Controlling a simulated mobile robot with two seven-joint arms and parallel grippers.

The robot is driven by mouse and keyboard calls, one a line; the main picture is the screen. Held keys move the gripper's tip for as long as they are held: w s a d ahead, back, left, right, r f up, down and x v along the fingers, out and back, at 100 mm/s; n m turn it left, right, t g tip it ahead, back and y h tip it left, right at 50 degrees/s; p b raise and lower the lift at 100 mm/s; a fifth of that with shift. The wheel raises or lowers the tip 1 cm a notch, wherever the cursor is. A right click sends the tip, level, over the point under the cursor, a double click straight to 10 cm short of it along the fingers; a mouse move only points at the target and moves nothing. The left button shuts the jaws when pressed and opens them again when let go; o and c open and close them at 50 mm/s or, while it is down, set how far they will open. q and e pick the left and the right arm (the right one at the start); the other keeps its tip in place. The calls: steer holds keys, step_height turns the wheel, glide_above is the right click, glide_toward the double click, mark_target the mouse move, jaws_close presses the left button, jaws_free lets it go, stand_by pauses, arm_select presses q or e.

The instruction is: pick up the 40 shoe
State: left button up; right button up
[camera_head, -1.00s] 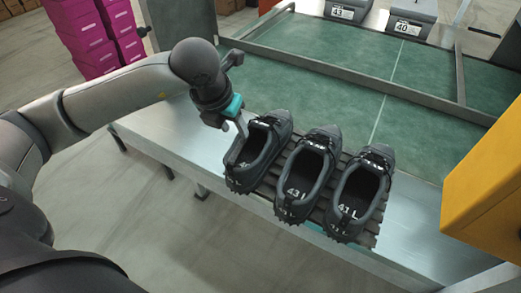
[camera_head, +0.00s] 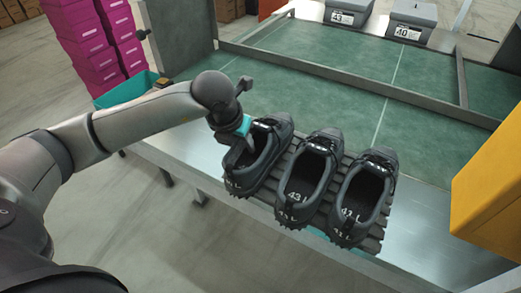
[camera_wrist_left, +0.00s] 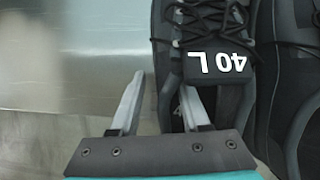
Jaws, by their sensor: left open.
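The 40 shoe (camera_head: 277,137) is the leftmost of three black shoes in the head view. Its tongue label reads 40 L in the left wrist view (camera_wrist_left: 222,62). My left gripper (camera_head: 240,157) is open at the left side of this shoe's opening. In the wrist view my left gripper (camera_wrist_left: 160,105) has one finger outside the shoe over bare metal and the other over the shoe, with the side wall between them. Whether a finger touches the shoe cannot be told. My right gripper is not in view.
The middle shoe (camera_head: 303,178), marked 43, and the right shoe (camera_head: 363,195) stand close beside it on a dark slatted rack (camera_head: 376,236). Grey boxes marked 43 (camera_head: 347,12) and 40 (camera_head: 411,20) are behind the green surface (camera_head: 320,90). A yellow block (camera_head: 490,185) stands at right.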

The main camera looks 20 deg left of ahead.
arm_select(q)
steer(key=shift+c, duration=0.2)
jaws_close()
steer(key=shift+r, duration=0.1)
stand_by(1.0)
